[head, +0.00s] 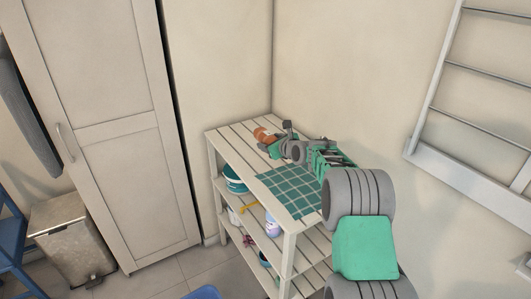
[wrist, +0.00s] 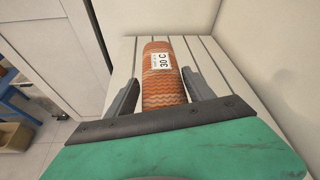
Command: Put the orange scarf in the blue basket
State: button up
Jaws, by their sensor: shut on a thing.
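The orange scarf (head: 264,135) is a rolled, wavy-knit bundle at the far end of the slatted top of a white shelf unit (head: 228,139). In the wrist view the scarf (wrist: 162,60) carries a white label reading "30 C". My gripper (head: 277,142) is shut on the scarf, one finger on each side of it; the fingers also show in the wrist view (wrist: 160,90). I cannot tell whether the scarf still touches the slats. A blue rim (head: 203,293) at the bottom edge of the head view may be the blue basket; most of it is cut off.
A teal checked cloth (head: 290,189) lies on the shelf top. Lower shelves hold teal bowls (head: 234,180) and a bottle (head: 271,224). A tall cabinet (head: 105,130), a bin (head: 72,236) and a blue chair (head: 12,245) stand left. Walls close in behind and right.

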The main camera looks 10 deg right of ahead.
aim_at(267, 162)
jog(key=w+f, duration=0.3)
jog(key=shift+w+f+p, duration=0.1)
jog(key=shift+f+p, duration=0.2)
jog(key=shift+f, duration=0.05)
jog(key=shift+w+a+f, duration=0.2)
jog(key=shift+a+f, duration=0.1)
jog(key=shift+a, duration=0.05)
jog(key=shift+w+f, duration=0.15)
jog(key=shift+f, duration=0.2)
jog(key=f, duration=0.2)
jog(key=f+p, duration=0.1)
jog(key=shift+w+d, duration=0.1)
jog(key=shift+d, duration=0.15)
jog(key=shift+a, duration=0.15)
jog(key=shift+f+b, duration=0.4)
jog(key=o, duration=1.6)
jog(key=shift+f, duration=0.15)
jog(key=shift+s, duration=0.2)
